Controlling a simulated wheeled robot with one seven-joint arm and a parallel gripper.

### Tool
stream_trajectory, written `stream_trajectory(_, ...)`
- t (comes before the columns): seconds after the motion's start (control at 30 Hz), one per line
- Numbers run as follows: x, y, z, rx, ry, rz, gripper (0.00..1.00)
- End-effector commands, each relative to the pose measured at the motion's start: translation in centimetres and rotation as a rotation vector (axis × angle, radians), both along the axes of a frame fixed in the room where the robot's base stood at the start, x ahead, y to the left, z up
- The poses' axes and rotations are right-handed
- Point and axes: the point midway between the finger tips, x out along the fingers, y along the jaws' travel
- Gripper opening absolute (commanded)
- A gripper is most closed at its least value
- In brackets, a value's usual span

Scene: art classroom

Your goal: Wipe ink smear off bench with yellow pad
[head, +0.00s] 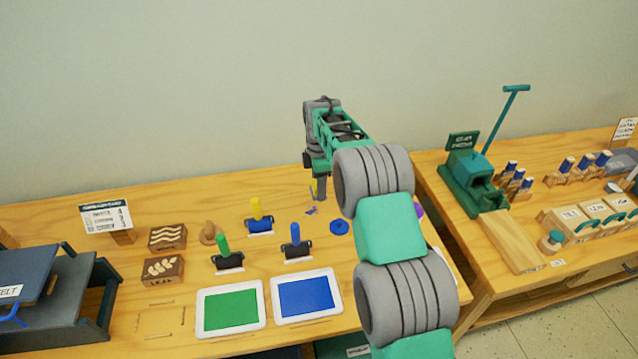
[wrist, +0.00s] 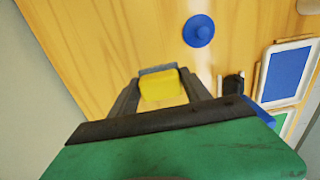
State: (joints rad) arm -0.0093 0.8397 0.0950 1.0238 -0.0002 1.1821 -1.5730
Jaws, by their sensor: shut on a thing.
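My gripper (head: 319,188) points down over the back part of the wooden bench (head: 160,200). It is shut on the yellow pad (wrist: 160,86), which shows between the fingers in the wrist view with a grey strip along its far edge. In the head view only a sliver of the yellow pad (head: 313,186) shows beside the fingers. The purple ink smear (head: 312,210) lies on the bench just in front of the gripper. I cannot tell whether the pad touches the bench. No smear shows in the wrist view, where the pad and gripper hide part of the bench.
A blue knobbed disc (head: 339,227) lies close to the smear, at right. Yellow (head: 258,219), blue (head: 296,246) and green (head: 224,255) handled rollers stand at left and front. Green (head: 231,308) and blue (head: 307,296) ink trays lie nearer. The wall (head: 200,90) is behind.

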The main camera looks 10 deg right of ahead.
Motion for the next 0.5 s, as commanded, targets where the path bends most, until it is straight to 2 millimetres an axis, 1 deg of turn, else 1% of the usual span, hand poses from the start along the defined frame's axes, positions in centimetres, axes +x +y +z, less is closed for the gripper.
stream_trajectory(0.03,0.0,0.0,-0.7,0.0,0.002,-0.001,0.23)
stream_trajectory(0.5,-0.1,-0.2,-4.8,0.0,0.002,-0.006,0.23)
